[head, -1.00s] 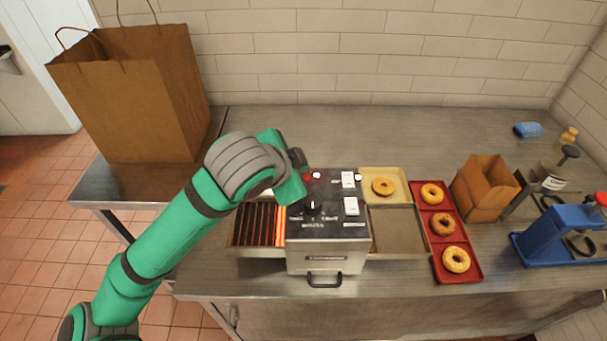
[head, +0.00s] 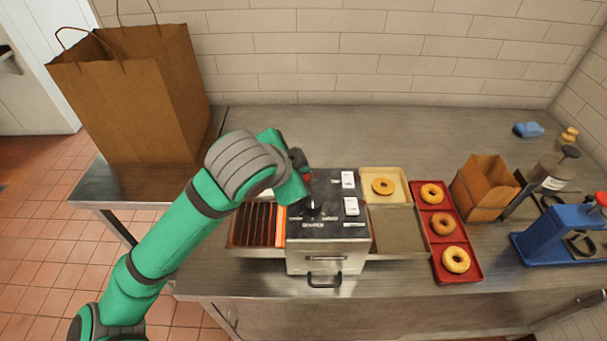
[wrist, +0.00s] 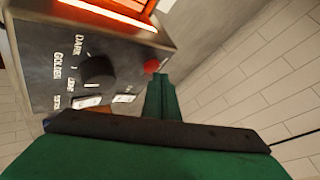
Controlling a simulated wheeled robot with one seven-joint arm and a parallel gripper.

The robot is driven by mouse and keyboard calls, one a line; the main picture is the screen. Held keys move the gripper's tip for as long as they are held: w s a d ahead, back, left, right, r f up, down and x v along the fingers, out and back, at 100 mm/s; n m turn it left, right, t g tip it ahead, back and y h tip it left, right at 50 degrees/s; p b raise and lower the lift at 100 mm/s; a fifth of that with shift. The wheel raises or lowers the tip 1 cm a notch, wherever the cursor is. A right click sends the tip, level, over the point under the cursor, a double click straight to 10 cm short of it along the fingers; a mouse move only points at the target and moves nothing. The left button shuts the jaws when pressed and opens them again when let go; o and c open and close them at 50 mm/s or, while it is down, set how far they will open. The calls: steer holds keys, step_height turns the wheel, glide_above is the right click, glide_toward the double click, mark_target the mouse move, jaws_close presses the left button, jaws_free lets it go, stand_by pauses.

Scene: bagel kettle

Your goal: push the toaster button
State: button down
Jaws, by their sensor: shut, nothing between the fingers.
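The toaster (head: 328,225) is a metal box with a black top panel on the counter. In the wrist view its panel (wrist: 45,65) shows a dark knob (wrist: 97,71), white switches (wrist: 88,101) and a round red button (wrist: 151,66) near the panel's edge. My gripper (wrist: 161,80) is shut and empty, its green fingertips right at the red button; I cannot tell whether they touch it. In the head view my green wrist (head: 285,185) covers the panel's back left corner and hides most of the button area.
Left of the knob panel are barred slots (head: 255,223) with an orange strip. At right stand an empty metal tray (head: 398,232), a beige tray with one bagel (head: 383,186), and a red tray (head: 446,207) with bagels. A large paper bag (head: 135,95) stands at left.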

step_height(320, 180, up, 6)
stand_by(0.9)
stand_by(0.4)
